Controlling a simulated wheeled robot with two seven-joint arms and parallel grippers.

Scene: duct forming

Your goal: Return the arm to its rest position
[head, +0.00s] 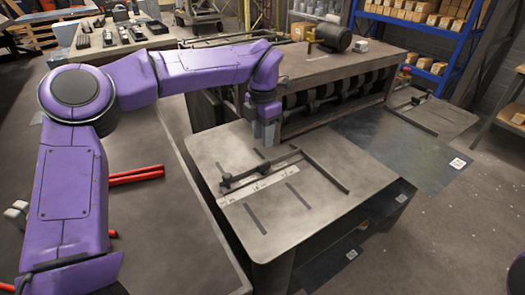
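My purple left arm reaches in from the left across the near bench. Its grey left gripper (265,132) points down beside the front of the forming machine (330,65), over the back left part of the machine's flat feed table (270,215). The fingers are small and seen from one side, so their gap cannot be made out. I see nothing held in them. I cannot tell whether the fingertips touch the table. Only a purple sliver of my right arm shows at the lower right edge; its gripper is outside the view.
A guide bar with a scale (258,183) lies across the feed table. A dark metal sheet (400,150) with a white label lies to its right. Red-handled tools (137,175) rest on the left bench (180,240). Blue shelving (455,50) with boxes stands at the back right.

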